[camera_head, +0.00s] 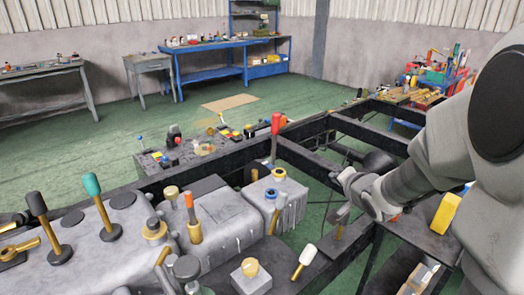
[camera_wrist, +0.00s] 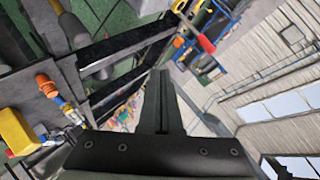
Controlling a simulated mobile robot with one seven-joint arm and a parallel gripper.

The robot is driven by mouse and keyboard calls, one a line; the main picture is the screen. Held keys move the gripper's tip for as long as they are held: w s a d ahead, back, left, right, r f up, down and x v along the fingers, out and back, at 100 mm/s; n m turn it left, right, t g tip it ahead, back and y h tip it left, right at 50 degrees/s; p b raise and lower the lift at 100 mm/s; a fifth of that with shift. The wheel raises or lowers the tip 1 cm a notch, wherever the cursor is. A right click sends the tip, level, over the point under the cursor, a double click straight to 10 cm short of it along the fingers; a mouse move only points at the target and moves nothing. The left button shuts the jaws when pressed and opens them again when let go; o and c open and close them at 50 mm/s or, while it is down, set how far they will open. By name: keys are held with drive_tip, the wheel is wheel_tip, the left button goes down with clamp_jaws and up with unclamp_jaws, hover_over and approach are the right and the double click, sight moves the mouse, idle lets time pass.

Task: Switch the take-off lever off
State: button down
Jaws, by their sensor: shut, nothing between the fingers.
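Several levers stand on the grey housings in the head view, and I cannot tell for sure which is the take-off lever. One has a teal knob (camera_head: 92,184), one a dark knob (camera_head: 36,204), one an orange grip (camera_head: 189,201), one a tall red grip (camera_head: 276,124) and one a white grip (camera_head: 308,255). All lean or stand up from their mounts. My gripper (camera_head: 343,182) is at the right of the head view, over the dark frame, apart from these levers. In the wrist view my gripper's fingers (camera_wrist: 160,77) are together, with nothing between them.
Dark chassis beams (camera_head: 300,157) cross the middle and right. A yellow block (camera_head: 445,213) lies on a dark plate below my arm; it also shows in the wrist view (camera_wrist: 18,131). A blue workbench (camera_head: 225,45) stands at the back. Green floor lies open beyond the chassis.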

sight(277, 213)
wheel_tip(277, 213, down, 13)
drive_tip(key=a+m+t+y+b, duration=0.2)
drive_tip(key=m+y+b, duration=0.4)
drive_tip(key=y, duration=0.1)
drive_tip(key=shift+w+a+f+t+y, duration=0.15)
drive_tip(key=shift+w+f+t+y, duration=0.1)
drive_tip(key=shift+t+y, duration=0.15)
drive_tip(key=r+b+x, duration=0.1)
drive_tip(key=b+x, duration=0.2)
drive_tip(key=x, duration=0.8)
drive_tip(key=shift+s+a+r+b, duration=0.15)
drive_tip(key=shift+s+a+b, duration=0.3)
drive_tip(key=shift+s, duration=0.45)
drive_tip(key=shift+s+a+r+b, duration=0.2)
drive_tip(key=shift+s+a, duration=0.35)
drive_tip(key=shift+s, duration=0.4)
